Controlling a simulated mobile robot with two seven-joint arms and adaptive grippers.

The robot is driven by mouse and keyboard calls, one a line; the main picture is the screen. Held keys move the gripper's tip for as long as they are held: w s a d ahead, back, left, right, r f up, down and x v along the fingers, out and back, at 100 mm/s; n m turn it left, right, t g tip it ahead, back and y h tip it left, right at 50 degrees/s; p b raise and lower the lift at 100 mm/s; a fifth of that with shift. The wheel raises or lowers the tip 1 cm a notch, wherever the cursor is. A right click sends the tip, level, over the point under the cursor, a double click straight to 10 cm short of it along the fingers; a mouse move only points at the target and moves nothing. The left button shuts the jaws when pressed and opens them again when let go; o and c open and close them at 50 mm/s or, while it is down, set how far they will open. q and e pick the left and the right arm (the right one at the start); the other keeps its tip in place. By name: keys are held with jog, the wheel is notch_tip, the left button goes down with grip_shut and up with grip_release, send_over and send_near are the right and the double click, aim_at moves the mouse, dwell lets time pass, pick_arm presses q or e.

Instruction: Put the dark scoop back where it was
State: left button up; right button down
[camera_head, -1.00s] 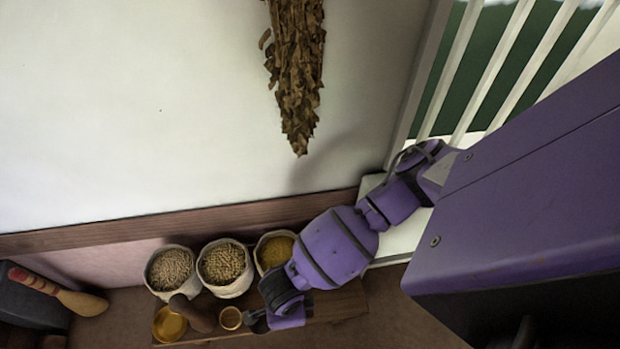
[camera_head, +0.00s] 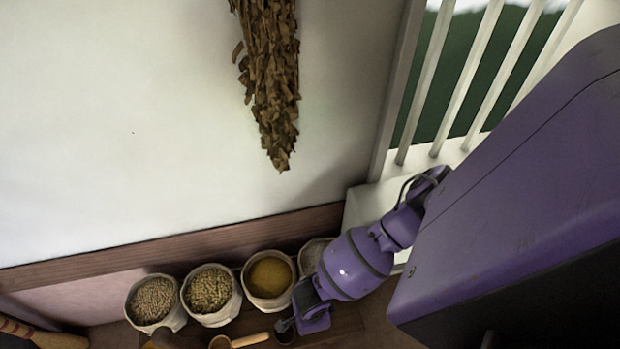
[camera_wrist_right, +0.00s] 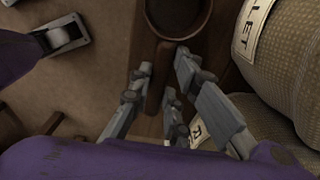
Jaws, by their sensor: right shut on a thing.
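The dark scoop (camera_wrist_right: 178,14) shows at the top of the right wrist view, with a round dark bowl and a handle running down between my fingers. My right gripper (camera_wrist_right: 163,80) is shut on that handle. In the head view my right gripper (camera_head: 312,318) is low in front of the sacks, and the scoop's dark bowl (camera_head: 285,331) shows just left of it. Its fingertips are mostly hidden there. I cannot tell whether the scoop touches the bench (camera_head: 345,322). My left gripper is not in view.
Sacks of pale pellets (camera_head: 153,300), greenish pellets (camera_head: 209,289), yellow grain (camera_head: 269,275) and grey grain (camera_head: 311,256) stand along the wall. A scoop with a pale wooden handle (camera_head: 250,340) lies left of my right gripper. A wooden-handled brush-like tool (camera_head: 55,340) is at lower left.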

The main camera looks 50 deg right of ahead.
jog(key=c, duration=1.7)
grip_release()
jog(key=shift+f, duration=0.1)
jog(key=shift+o, duration=0.2)
jog(key=shift+r, duration=0.25)
pick_arm(q)
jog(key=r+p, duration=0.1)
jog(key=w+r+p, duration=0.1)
jog(key=p, duration=0.1)
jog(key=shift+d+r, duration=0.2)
pick_arm(e)
notch_tip(320, 180, up, 12)
